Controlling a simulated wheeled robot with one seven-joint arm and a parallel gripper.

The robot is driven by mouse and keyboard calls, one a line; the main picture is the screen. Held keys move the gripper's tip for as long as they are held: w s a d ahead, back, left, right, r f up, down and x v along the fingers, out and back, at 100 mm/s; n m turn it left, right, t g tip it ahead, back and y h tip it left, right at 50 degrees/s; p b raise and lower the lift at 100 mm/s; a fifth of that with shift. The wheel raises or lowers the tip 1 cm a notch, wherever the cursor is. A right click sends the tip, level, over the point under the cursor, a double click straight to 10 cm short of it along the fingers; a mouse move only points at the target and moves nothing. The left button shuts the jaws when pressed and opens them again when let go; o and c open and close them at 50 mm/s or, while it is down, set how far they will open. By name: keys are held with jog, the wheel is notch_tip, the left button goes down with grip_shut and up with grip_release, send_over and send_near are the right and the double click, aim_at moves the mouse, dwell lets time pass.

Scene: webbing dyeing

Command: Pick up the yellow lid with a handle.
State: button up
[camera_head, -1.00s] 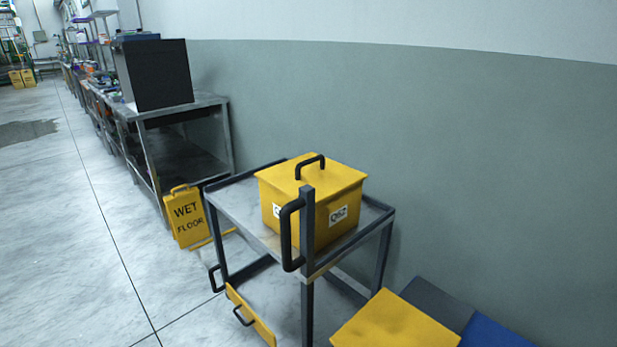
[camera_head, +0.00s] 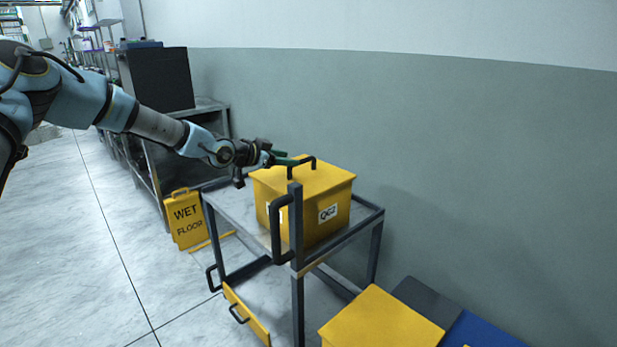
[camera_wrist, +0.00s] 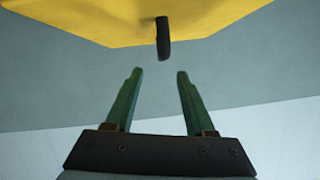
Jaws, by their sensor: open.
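The yellow lid (camera_head: 318,178) sits on top of a yellow box (camera_head: 335,212) labelled QG2, on the upper shelf of a grey metal cart. Its black handle (camera_head: 312,163) stands up from the middle of the lid. My gripper (camera_head: 299,160) reaches in from the left, its green fingers close to the handle in the head view. In the wrist view my gripper (camera_wrist: 155,74) is open and empty. The handle (camera_wrist: 162,38) appears end-on, just beyond and roughly between the fingertips, with the yellow lid (camera_wrist: 90,22) behind it. Exact contact cannot be told.
The cart (camera_head: 297,300) has an upright post and a black push handle (camera_head: 279,228) in front of the box. A wet floor sign (camera_head: 186,218) stands left of it. Another yellow box top (camera_head: 385,322) is at the lower right. Open floor lies left.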

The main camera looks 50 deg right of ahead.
aim_at(302, 162)
jog(key=x, duration=0.3)
jog(key=shift+p, duration=0.35)
jog(key=shift+w+f+p+x, duration=0.15)
jog(key=shift+p+x, duration=0.55)
jog(key=shift+x, duration=0.6)
jog(key=shift+w+f+p+x, duration=0.2)
jog(key=shift+p+x, duration=0.45)
jog(key=shift+x, duration=0.7)
jog(key=shift+a, duration=0.15)
grip_shut()
